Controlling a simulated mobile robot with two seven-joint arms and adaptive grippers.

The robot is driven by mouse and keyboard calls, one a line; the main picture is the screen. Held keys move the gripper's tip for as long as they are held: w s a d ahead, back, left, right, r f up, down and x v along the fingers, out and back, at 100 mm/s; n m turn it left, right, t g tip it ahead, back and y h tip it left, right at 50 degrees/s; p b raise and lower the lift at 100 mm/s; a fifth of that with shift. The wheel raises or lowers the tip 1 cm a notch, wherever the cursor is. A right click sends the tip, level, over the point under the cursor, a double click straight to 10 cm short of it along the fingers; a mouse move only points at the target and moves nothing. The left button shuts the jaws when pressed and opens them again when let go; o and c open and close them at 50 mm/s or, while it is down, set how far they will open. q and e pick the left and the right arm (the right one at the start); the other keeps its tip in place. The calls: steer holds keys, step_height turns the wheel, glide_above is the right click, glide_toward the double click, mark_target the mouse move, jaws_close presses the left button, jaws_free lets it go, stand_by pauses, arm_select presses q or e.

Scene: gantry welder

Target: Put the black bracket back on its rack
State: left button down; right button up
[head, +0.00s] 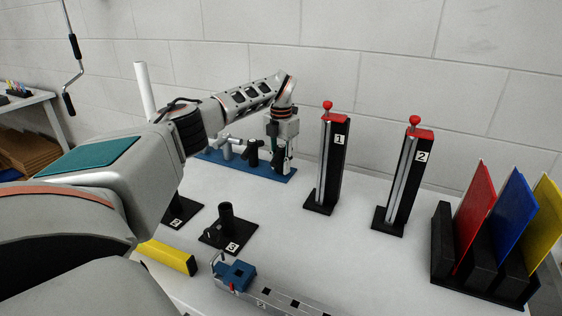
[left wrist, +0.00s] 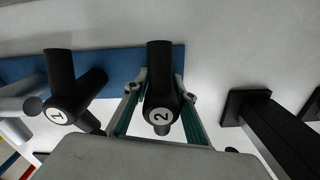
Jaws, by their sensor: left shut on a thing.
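My left gripper (head: 283,160) reaches over the right end of the blue rack (head: 212,160) at the back of the table. In the left wrist view its green-padded fingers (left wrist: 161,100) are shut on a black tube-shaped bracket (left wrist: 160,60) marked 2. The blue rack (left wrist: 115,62) shows behind this bracket; I cannot tell whether the bracket touches it. A similar black bracket (left wrist: 62,75) marked 1 is on the rack to the left, and it shows in the head view (head: 251,153). A grey piece (head: 226,148) is farther left. My right gripper is not in view.
Two black posts with red tops, marked 1 (head: 333,165) and 2 (head: 406,180), stand right of the rack. Red, blue and yellow plates (head: 515,215) stand in a black holder at far right. A black stand (head: 228,232), a yellow bar (head: 168,257) and a blue clamp (head: 235,275) are in front.

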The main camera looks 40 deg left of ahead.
arm_select(q)
steer(key=c, duration=1.6)
jaws_free()
step_height(320, 180, up, 12)
